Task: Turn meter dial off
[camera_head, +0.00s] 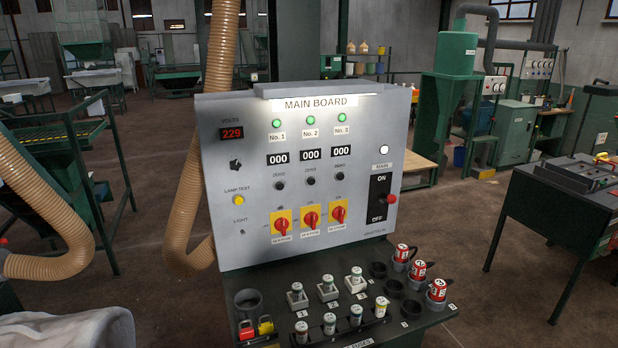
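The grey main board (233,250) stands upright in the middle of the view. A small black dial (235,165) sits at its left side, below the volts meter (232,133), which reads 229 in red. The dial's pointing direction is too small to tell. Neither of my grippers shows in the view, and nothing covers the dial.
Several red switches on yellow plates (311,217) and a black ON/OFF main switch (380,199) are on the board. A shelf (405,332) with fuses, padlocks and red-topped parts juts out below. A tan hose (190,215) hangs close to the board's left edge.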

